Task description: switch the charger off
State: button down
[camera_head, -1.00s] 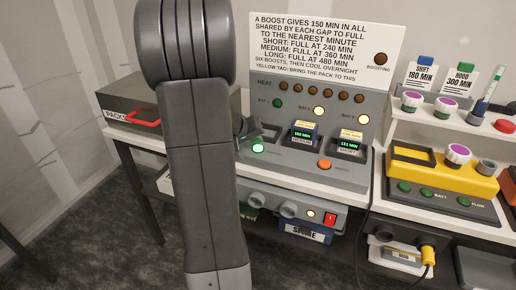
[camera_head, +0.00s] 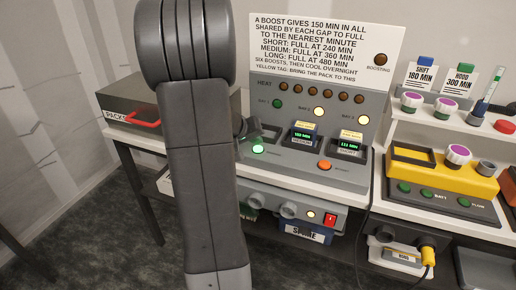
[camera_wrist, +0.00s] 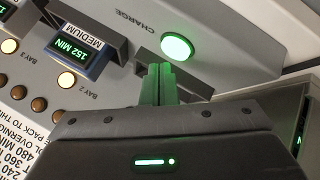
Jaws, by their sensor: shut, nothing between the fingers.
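The charger (camera_head: 300,190) is a grey console on the bench with a sloped front and an upright back panel. Its round CHARGE button (camera_head: 258,149) glows green and also shows large in the wrist view (camera_wrist: 177,47). An orange button (camera_head: 324,165) sits to its right. A red switch (camera_head: 330,219) is on the low front box beside a lit lamp. Two packs with lit displays sit in the bays; the MEDIUM one (camera_wrist: 73,49) reads 152 MIN. My gripper (camera_wrist: 158,68) is shut and empty, its fingertips close beside the CHARGE button; contact cannot be told. My arm hides the charger's left side.
A box marked PACKS with a red handle (camera_head: 144,124) stands at the left. A yellow device (camera_head: 457,176) and a shelf of knobs (camera_head: 440,128) are on the right. A dark cable (camera_head: 360,225) hangs before the bench. A SPARE bin (camera_head: 305,234) is below.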

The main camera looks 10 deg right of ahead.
aim_at(256, 150)
jog(key=shift+f+b, duration=0.85)
jog(key=shift+b, duration=0.65)
dwell(1.0)
jog(key=shift+r, duration=0.1)
dwell(0.3)
jog(key=shift+r+p, duration=0.35)
jog(key=shift+r, duration=0.4)
jog(key=shift+r+p, duration=1.5)
jog(key=shift+r, duration=1)
jog(key=shift+f, duration=0.15)
